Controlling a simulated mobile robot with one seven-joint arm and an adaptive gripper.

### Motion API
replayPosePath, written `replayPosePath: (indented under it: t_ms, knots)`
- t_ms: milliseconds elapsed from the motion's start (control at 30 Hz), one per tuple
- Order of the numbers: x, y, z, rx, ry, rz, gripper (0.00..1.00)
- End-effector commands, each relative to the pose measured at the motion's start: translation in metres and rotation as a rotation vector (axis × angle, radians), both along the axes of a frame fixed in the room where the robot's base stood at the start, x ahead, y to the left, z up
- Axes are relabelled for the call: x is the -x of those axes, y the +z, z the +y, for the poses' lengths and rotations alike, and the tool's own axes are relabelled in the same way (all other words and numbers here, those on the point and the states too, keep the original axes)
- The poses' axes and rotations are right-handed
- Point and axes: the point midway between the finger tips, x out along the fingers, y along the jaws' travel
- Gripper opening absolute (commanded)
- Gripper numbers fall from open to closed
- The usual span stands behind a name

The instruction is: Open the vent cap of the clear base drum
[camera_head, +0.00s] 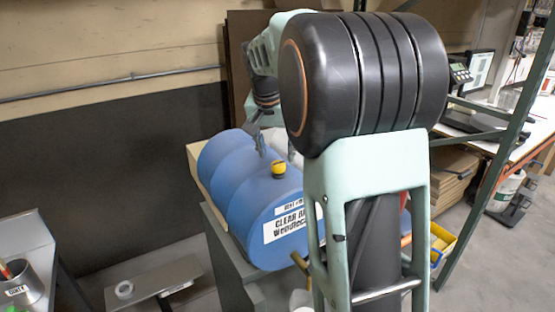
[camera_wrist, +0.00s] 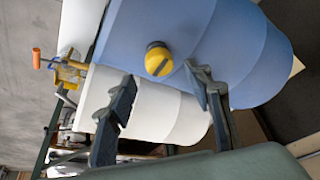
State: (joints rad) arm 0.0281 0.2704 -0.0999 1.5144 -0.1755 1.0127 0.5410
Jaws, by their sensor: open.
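The clear base drum (camera_head: 238,205) is a blue drum lying on its side, with a white label on its front end reading "CLEAR". It also fills the top of the wrist view (camera_wrist: 215,35). Its yellow vent cap (camera_head: 278,168) sits on top near the front end. In the wrist view the round yellow cap (camera_wrist: 157,60) has a dark slot or bar across it. My gripper (camera_wrist: 161,76) is open and empty, its dark fingers spread to either side of the cap's line. In the head view it hangs above the drum behind the cap, partly hidden by my arm.
A white drum (camera_wrist: 95,92) lies beside the blue one. A yellow fitting with an orange handle (camera_wrist: 60,66) shows at the wrist view's left. A green rack post (camera_head: 500,135) and workbench stand right. A can (camera_head: 22,283) sits at lower left.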

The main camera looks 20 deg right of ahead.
Motion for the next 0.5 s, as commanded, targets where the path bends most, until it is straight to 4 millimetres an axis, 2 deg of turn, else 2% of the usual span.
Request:
replayPosePath:
  t_ms: [100, 200, 500]
  knots:
    - [-0.006, -0.019, -0.005, 0.0, -0.001, 0.003, 0.47]
    - [-0.01, -0.03, -0.007, 0.0, 0.0, 0.001, 0.47]
    - [-0.014, -0.041, -0.01, 0.001, 0.001, -0.001, 0.47]
